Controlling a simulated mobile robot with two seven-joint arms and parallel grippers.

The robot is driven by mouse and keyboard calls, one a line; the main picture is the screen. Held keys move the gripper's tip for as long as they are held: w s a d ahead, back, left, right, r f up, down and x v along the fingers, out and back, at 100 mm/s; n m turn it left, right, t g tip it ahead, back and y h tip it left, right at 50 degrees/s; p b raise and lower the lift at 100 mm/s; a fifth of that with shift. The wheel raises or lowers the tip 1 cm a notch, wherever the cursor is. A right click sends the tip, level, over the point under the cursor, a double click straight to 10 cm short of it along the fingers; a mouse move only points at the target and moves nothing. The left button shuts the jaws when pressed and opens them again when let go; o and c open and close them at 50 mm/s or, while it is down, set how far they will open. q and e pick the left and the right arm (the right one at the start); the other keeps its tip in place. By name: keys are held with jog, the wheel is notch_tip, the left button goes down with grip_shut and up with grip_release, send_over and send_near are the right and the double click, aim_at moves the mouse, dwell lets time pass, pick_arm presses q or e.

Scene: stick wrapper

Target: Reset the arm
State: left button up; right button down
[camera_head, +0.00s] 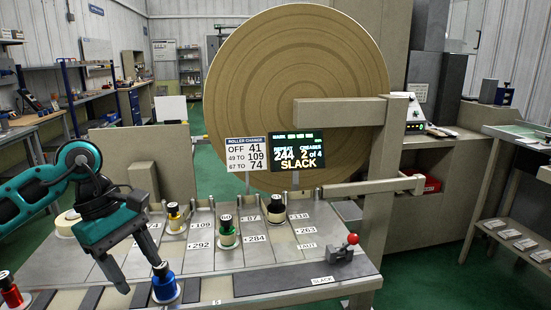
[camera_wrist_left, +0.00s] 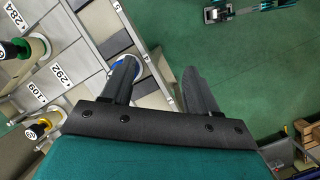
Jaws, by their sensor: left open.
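My left gripper (camera_head: 141,274) comes in from the left of the head view and points down over the near left part of the machine's table. Its fingers (camera_wrist_left: 158,80) are apart in the left wrist view, with nothing held between them. A blue roller (camera_head: 165,287) with a black and white top stands just right of the fingers in the head view. In the left wrist view the blue roller (camera_wrist_left: 124,59) is mostly hidden behind the left finger. I cannot tell whether they touch. My right gripper is not in view.
A yellow roller (camera_head: 174,218), a green roller (camera_head: 227,232) and a black roller (camera_head: 276,209) stand on the table. A red roller (camera_head: 11,291) is at far left. A red-knobbed lever (camera_head: 347,248) sits at front right. A large brown disc (camera_head: 297,80) rises behind the display (camera_head: 297,150).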

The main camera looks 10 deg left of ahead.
pick_arm(q)
jog(key=s+d+n+t+h+p, duration=0.2)
jog(key=d+n+t+h, duration=0.5)
jog(key=d+n+h, duration=1.1)
jog(key=a+f+n+t+y, duration=0.2)
jog(key=f+n+t+y, duration=0.4)
jog(key=n, duration=0.7)
jog(key=a+f+n+t+y, duration=0.2)
jog(key=f+n+t+y, duration=0.35)
jog(key=n, duration=0.85)
jog(key=s+a+f+n+g+y+p, duration=0.1)
jog(key=s+a+f+n+g+y, duration=0.2)
jog(key=s+f+n+g+y, duration=0.4)
jog(key=s+f+n+y, duration=0.1)
jog(key=s+f+n, duration=0.2)
jog(key=f, duration=0.4)
jog(key=shift+s+a+n, duration=0.2)
jog(key=shift+s+n, duration=0.15)
jog(key=shift+n, duration=0.05)
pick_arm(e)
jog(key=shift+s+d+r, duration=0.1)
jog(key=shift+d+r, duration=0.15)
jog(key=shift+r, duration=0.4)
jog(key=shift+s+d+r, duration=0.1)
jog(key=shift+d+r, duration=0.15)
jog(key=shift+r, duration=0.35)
